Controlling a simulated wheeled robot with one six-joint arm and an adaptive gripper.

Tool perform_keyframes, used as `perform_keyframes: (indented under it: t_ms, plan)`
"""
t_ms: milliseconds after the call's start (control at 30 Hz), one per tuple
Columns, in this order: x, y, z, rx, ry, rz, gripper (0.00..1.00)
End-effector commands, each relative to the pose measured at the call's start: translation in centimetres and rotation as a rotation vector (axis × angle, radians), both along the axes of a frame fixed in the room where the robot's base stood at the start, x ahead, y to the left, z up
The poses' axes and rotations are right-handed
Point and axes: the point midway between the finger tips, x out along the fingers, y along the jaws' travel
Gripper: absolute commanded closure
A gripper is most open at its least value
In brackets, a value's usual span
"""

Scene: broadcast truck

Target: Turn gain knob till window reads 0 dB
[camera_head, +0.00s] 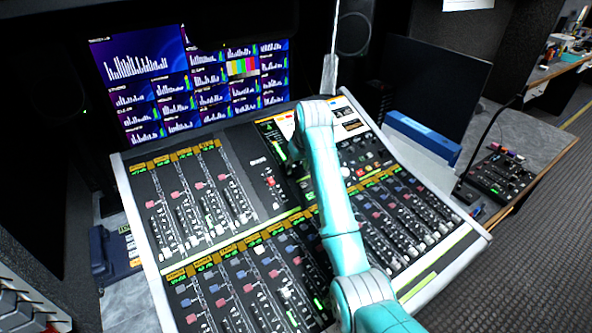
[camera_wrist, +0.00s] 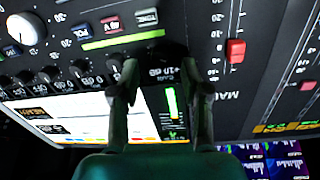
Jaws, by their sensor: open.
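In the wrist view the two fingers of my gripper (camera_wrist: 160,68) are open and reach down to the console panel. A dark round knob (camera_wrist: 165,50) shows between and just past the fingertips, hard to make out against the black panel. I cannot tell whether the fingers touch it. A small readout (camera_wrist: 160,73) between the fingers seems to show +10 dB, upside down or tilted in this view. In the head view my arm covers the gripper and the knob; the mixing console (camera_head: 262,222) fills the middle.
A row of dark knobs (camera_wrist: 50,74), a white knob (camera_wrist: 25,28), a lit green bar (camera_wrist: 123,40) and a red fader cap (camera_wrist: 236,50) lie around the gripper. A multi-screen monitor (camera_head: 140,68) stands behind the console. A blue box (camera_head: 422,136) is at its right.

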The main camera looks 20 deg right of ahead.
Motion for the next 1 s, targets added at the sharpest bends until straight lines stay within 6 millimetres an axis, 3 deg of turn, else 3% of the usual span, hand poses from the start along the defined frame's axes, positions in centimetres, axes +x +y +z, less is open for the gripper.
perform_keyframes:
  t_ms: [200, 600, 800, 1000]
  plan:
    - [0.9, 0.1, -2.2, 0.0, 0.001, 0.0, 0.54]
    - [1.1, 0.2, -2.8, 0.0, 0.0, 0.0, 0.54]
    - [1.2, 0.2, -2.8, 0.0, 0.0, 0.0, 1.0]
    - [1.1, 0.2, -2.8, -0.001, -0.001, 0.003, 1.0]
